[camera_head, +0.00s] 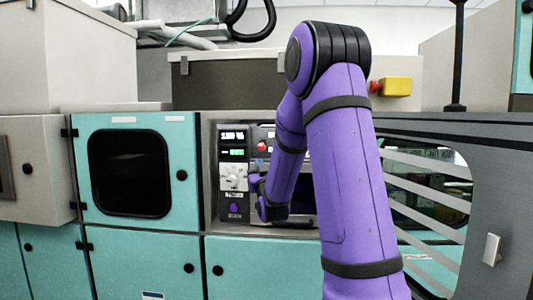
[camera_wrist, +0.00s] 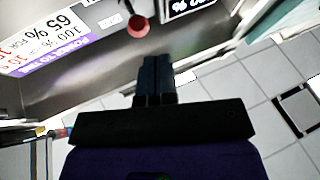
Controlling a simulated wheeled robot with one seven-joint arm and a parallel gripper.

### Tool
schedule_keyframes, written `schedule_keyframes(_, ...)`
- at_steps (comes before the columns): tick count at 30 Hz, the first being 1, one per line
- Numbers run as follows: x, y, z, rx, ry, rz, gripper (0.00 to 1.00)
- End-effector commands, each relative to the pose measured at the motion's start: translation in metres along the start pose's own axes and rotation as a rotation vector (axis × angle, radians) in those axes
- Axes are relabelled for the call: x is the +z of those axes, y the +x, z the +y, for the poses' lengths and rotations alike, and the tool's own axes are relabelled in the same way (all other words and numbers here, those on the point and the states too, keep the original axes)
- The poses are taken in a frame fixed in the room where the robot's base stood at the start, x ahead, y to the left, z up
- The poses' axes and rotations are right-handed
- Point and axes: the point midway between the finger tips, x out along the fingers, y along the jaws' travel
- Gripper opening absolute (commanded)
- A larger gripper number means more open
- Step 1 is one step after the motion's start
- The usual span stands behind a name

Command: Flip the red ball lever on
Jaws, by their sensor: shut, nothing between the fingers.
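The red ball lever (camera_wrist: 138,25) shows near the top of the wrist view, a red ball on a thin dark stem against a grey panel. My gripper (camera_wrist: 156,62) is shut and empty; its dark fingertips point toward the panel, below and slightly right of the ball, apart from it in the picture. In the head view a small red knob (camera_head: 262,147) on the control panel looks like the same ball. My gripper there is near the panel, lower than the knob and partly hidden by my purple arm.
The control panel holds green displays (camera_head: 232,153), a white dial (camera_head: 233,178) and a purple knob (camera_head: 234,208). A teal door (camera_head: 183,140) with a dark window is at left. A red button on a yellow box (camera_head: 396,86) is at upper right. Tiled floor (camera_wrist: 225,90) shows in the wrist view.

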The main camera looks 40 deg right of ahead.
Motion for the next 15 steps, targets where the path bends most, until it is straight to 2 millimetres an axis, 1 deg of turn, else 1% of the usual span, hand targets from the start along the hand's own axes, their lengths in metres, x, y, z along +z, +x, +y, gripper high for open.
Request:
schedule_keyframes(1, -0.012, 0.000, -0.011, -0.025, 0.014, -0.044, 0.00)
schedule_keyframes(5, -0.030, -0.009, -0.037, -0.087, 0.042, -0.195, 0.00)
schedule_keyframes(8, -0.043, -0.022, -0.056, -0.136, 0.061, -0.311, 0.00)
schedule_keyframes(11, -0.056, -0.039, -0.072, -0.185, 0.073, -0.425, 0.00)
schedule_keyframes(15, -0.074, -0.073, -0.092, -0.254, 0.082, -0.588, 0.00)
